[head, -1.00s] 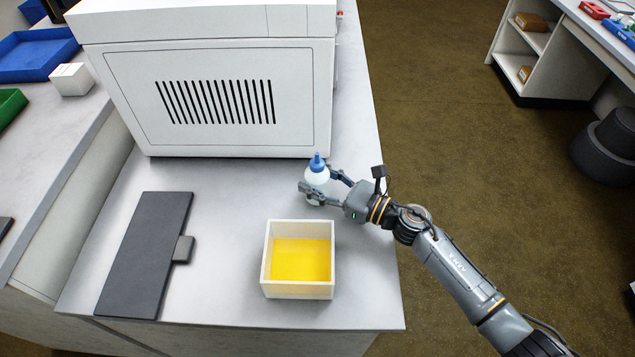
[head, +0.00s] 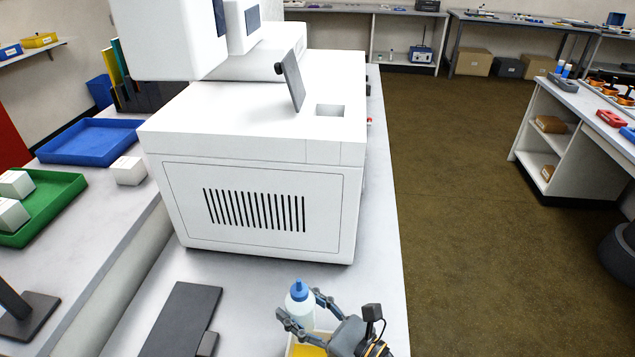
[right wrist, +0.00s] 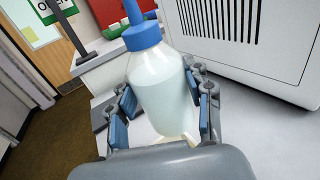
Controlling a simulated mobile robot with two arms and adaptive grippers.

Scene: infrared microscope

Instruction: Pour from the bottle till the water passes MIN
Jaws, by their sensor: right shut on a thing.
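A clear bottle (head: 299,309) with a blue cap and spout is held between the fingers of my right gripper (head: 308,312), near the bottom of the head view. In the right wrist view the bottle (right wrist: 164,88) fills the middle, with blue finger pads on both sides and pale liquid inside. It looks close to upright; I cannot tell whether its base is clear of the bench. The white microscope (head: 260,210) stands behind it, with a square recess (head: 330,110) in its top beside a raised dark flap (head: 292,80). No MIN mark is readable. My left gripper is out of view.
A cream box with a yellow bottom (head: 307,351) is partly hidden below my right gripper. A dark flat plate (head: 180,320) lies to its left. Blue (head: 90,142) and green (head: 55,188) trays sit on the left bench. Open floor (head: 450,200) lies right of the bench.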

